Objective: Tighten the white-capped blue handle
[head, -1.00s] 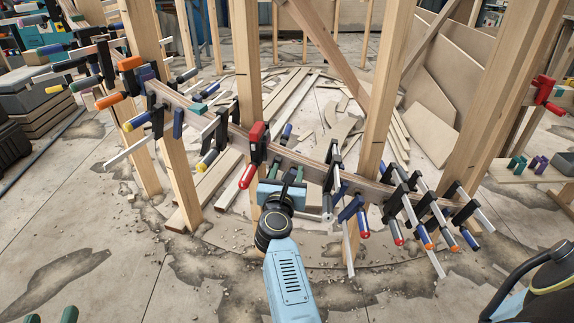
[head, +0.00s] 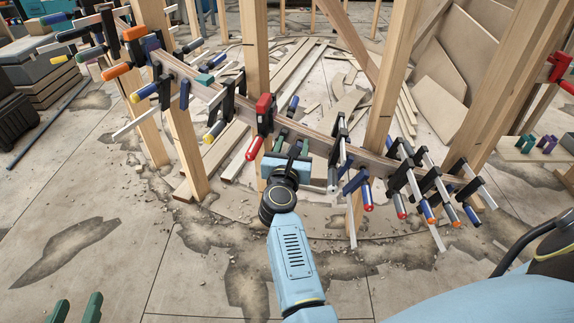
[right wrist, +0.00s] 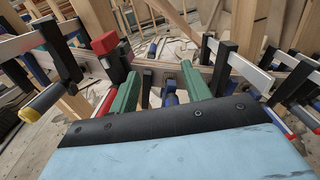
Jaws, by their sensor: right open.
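My right gripper (head: 291,145) is at the curved wooden stringer (head: 220,104), with its two green fingers apart. In the right wrist view the open fingers (right wrist: 161,78) stand on either side of a blue handle (right wrist: 170,91), not closed on it. That handle's lower end is hidden behind the gripper body, so I cannot tell its cap colour. Just right of the gripper hangs another blue handle with a pale end (head: 332,179). My left gripper (head: 76,309) shows only as two separated green fingertips at the lower left, open and empty, far from the stringer.
A red clamp (head: 263,114) stands close to the left of the right gripper. Several black clamps (head: 400,180) with coloured handles crowd the stringer to the right. Upright wooden posts (head: 385,90) rise around it. The concrete floor (head: 130,240) in front is mostly clear.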

